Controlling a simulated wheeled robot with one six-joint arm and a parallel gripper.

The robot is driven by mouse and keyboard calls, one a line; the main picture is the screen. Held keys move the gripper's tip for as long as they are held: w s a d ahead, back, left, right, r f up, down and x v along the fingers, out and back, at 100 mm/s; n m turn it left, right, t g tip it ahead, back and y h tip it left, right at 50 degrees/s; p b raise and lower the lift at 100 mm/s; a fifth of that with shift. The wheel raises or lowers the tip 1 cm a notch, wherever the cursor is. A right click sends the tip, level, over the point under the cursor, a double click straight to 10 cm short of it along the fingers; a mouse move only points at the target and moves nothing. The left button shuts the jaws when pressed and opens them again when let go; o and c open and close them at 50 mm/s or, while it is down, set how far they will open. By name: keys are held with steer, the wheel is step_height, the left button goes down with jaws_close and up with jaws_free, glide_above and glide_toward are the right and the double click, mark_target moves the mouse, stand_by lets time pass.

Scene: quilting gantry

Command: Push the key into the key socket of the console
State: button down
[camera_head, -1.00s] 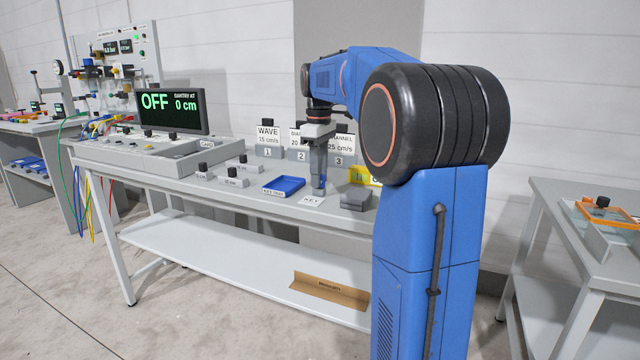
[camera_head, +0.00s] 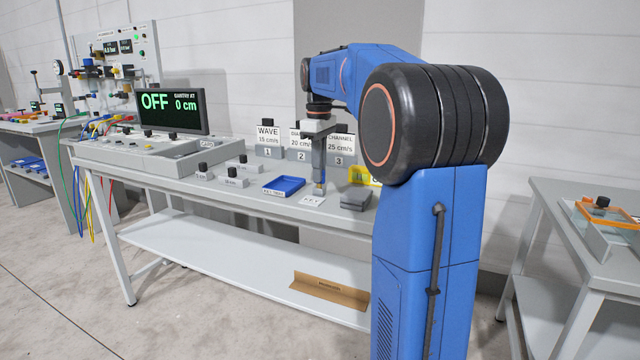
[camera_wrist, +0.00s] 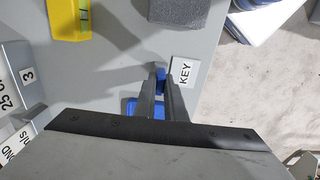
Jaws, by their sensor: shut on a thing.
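My gripper (camera_head: 319,190) points straight down over the right part of the long table, just behind the white KEY label (camera_head: 312,201). In the wrist view its fingers (camera_wrist: 161,86) are closed on a small blue piece, the key (camera_wrist: 160,74), beside the KEY label (camera_wrist: 183,72). Most of the key is hidden by the fingers. I cannot tell whether it touches the table. The console (camera_head: 150,157) is at the left of the table, with a display (camera_head: 172,109) reading OFF and 0 cm. I cannot make out its key socket.
A blue tray (camera_head: 273,193) lies left of the gripper and a grey block (camera_head: 356,199) right of it. Numbered sign blocks (camera_head: 268,140) stand behind. Small black-knobbed blocks (camera_head: 233,179) sit between tray and console. A yellow piece (camera_head: 361,175) lies behind the grey block.

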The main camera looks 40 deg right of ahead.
steer(key=shift+r, duration=0.25)
steer(key=shift+r, duration=0.35)
steer(key=shift+r, duration=0.35)
steer(key=shift+r, duration=0.2)
